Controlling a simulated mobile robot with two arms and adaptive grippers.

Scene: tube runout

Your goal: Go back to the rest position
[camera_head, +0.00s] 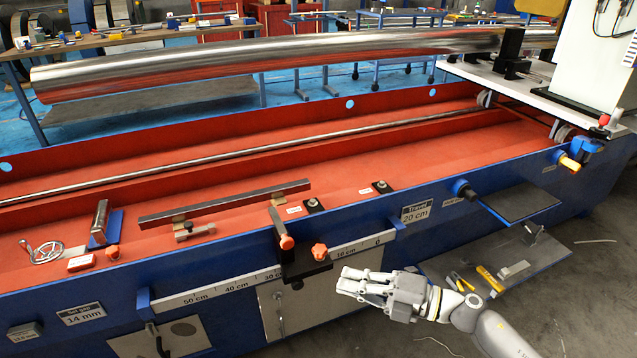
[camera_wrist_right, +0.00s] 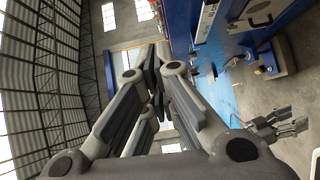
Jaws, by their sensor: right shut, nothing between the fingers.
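My right gripper (camera_head: 347,281) is in front of the blue side of the machine bed, just below the scale strip (camera_head: 345,250). Its grey fingers point left and are closed together with nothing between them. In the right wrist view its fingers (camera_wrist_right: 155,70) converge at the middle and hold nothing. It appears apart from the bench. A second gripper (camera_wrist_right: 285,122), apparently my left, shows small at the right edge of the right wrist view. It is too small there to tell its opening. My left gripper does not show in the head view.
The blue and red bench (camera_head: 400,210) fills the middle, with orange knobs (camera_head: 320,252) on its front. A long shiny tube (camera_head: 250,62) lies above it. A lower shelf (camera_head: 540,262) with tools is right of my gripper.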

